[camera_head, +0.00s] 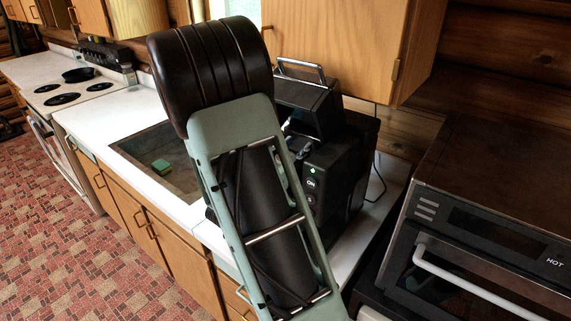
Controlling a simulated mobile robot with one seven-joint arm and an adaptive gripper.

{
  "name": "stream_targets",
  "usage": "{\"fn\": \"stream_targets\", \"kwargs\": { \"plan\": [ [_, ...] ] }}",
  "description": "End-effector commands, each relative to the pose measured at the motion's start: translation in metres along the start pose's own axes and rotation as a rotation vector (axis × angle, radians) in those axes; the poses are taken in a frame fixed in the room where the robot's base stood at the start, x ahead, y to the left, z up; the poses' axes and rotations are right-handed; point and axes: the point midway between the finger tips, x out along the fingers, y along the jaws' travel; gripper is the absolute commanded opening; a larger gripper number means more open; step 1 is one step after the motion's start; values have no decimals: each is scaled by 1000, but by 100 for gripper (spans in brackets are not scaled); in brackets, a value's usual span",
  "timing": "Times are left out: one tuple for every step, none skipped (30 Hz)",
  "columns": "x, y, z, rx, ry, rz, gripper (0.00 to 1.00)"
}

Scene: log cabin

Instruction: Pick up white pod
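I cannot make out a white pod in this view. My arm, a green frame with dark links, crosses the middle and hides part of the counter and of the black machine behind it. My gripper is not visible. The black machine (338,172) has a green light and an "ON" label on its side. A raised metal handle tops it. A small pale patch beside the arm at the machine's front is too hidden to tell.
A sink (183,188) with a green sponge (161,167) lies left of my arm. A stove with a black pan (78,75) stands farther left. An oven (480,240) with a pale handle is at right. Wooden cabinets (340,40) hang above the black machine.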

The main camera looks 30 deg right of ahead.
Motion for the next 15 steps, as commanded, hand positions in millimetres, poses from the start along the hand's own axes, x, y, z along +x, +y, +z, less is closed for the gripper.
{"fn": "stream_targets", "kwargs": {
  "plan": [
    [0, 0, 0, 0, 0, 0, 27],
    [0, 0, 0, 0, 0, 0, 24],
    [0, 0, 0, 0, 0, 0, 19],
    [0, 0, 0, 0, 0, 0, 18],
    [0, 0, 0, 0, 0, 0, 18],
    [0, 0, 0, 0, 0, 0, 17],
    [0, 0, 0, 0, 0, 0, 16],
    [0, 0, 0, 0, 0, 0, 15],
    [0, 0, 0, 0, 0, 0, 14],
    [0, 0, 0, 0, 0, 0, 13],
    [0, 0, 0, 0, 0, 0, 13],
    [0, 0, 0, 0, 0, 0, 12],
    [0, 0, 0, 0, 0, 0, 12],
    [0, 0, 0, 0, 0, 0, 12],
    [0, 0, 0, 0, 0, 0, 12]
  ]
}}
